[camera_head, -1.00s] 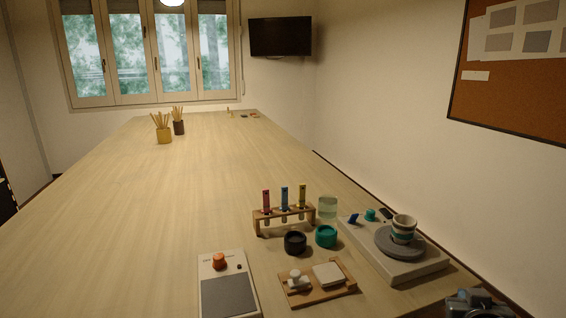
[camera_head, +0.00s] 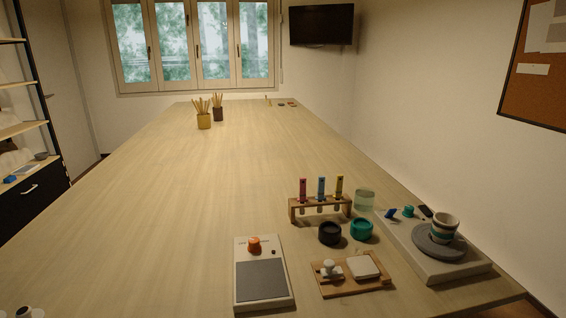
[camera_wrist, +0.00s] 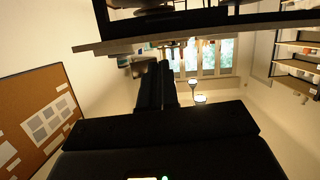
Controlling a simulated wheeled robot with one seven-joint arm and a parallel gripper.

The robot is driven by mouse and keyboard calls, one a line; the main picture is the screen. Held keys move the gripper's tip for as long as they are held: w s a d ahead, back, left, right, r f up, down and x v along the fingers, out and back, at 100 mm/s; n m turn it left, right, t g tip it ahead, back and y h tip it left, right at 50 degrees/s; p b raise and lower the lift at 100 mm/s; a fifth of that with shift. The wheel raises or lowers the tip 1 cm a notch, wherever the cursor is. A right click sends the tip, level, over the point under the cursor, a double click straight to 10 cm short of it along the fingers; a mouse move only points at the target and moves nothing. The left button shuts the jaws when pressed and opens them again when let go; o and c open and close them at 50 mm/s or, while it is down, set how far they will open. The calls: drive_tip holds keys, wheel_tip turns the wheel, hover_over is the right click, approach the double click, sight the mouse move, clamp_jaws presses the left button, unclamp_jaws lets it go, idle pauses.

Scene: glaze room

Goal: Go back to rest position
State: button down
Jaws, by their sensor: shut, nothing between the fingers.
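My gripper (camera_wrist: 158,84) shows in the wrist view as two dark fingers side by side, shut with nothing between them. That view is upside down, with the table's edge (camera_wrist: 190,34) across its top and the fingers pointing towards the far room. The fingers are clear of the table and touch nothing that I can see. My gripper does not show in the head view now.
The long wooden table (camera_head: 200,180) is mostly clear. Near its right end are a tube rack (camera_head: 320,208), dark jar (camera_head: 329,233), green jar (camera_head: 361,230), scale (camera_head: 262,280), wooden tray (camera_head: 350,285) and wheel with cup (camera_head: 445,228). Shelves (camera_head: 25,130) stand left.

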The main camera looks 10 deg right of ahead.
drive_tip(key=shift+m, duration=0.3)
drive_tip(key=s+r, duration=0.1)
drive_tip(key=s+a, duration=0.1)
drive_tip(key=s+r, duration=0.1)
drive_tip(key=shift+a+r, duration=0.3)
idle(0.4)
